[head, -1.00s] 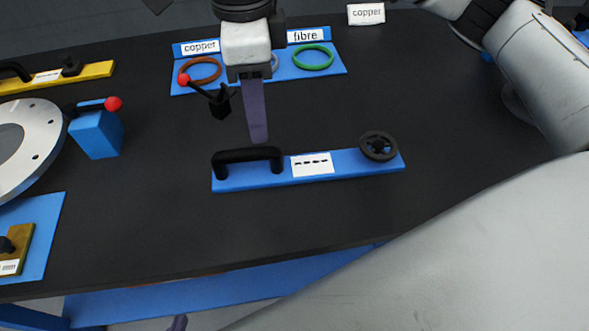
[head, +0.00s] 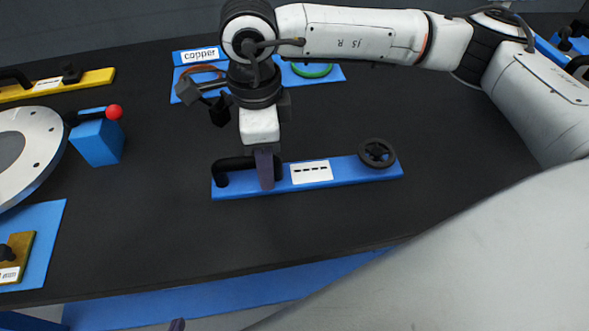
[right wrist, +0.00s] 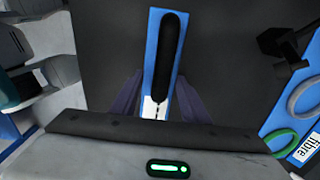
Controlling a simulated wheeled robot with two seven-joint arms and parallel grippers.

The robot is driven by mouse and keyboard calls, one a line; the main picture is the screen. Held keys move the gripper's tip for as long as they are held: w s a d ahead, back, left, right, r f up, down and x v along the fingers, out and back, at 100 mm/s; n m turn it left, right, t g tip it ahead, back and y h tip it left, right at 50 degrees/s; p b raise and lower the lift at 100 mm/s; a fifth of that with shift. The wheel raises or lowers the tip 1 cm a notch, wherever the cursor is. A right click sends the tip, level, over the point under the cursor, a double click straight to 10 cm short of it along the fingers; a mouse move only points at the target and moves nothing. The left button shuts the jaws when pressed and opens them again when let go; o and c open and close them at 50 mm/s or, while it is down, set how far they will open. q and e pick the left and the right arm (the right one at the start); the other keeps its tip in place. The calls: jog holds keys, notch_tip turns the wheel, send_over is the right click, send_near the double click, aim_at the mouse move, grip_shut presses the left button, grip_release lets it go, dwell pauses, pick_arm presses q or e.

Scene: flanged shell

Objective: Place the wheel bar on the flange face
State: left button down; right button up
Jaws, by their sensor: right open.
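The wheel bar (head: 340,170) is a blue bar with a black handle (head: 232,168), a white label and a black handwheel (head: 377,153). It lies on the dark table. My right gripper (head: 266,180), on the arm coming from the right, is low at the handle's right end. In the right wrist view its open purple fingers (right wrist: 160,80) stand on either side of the handle; contact cannot be told. The grey flange face (head: 40,160) with bolt holes is cut off at the left edge. Only a purple tip of my left gripper (head: 177,325) shows at the bottom edge.
A blue block with a red-knobbed lever (head: 97,142) stands beside the flange. A yellow bar (head: 85,83) lies behind it. A blue tray (head: 335,70) with rings is at the back. A blue plate (head: 45,245) with a brass piece lies front left. Table in front of the bar is clear.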

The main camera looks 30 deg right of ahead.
grip_shut()
jog(key=shift+w+r, duration=0.1)
jog(key=shift+r, duration=0.05)
dwell(1.1)
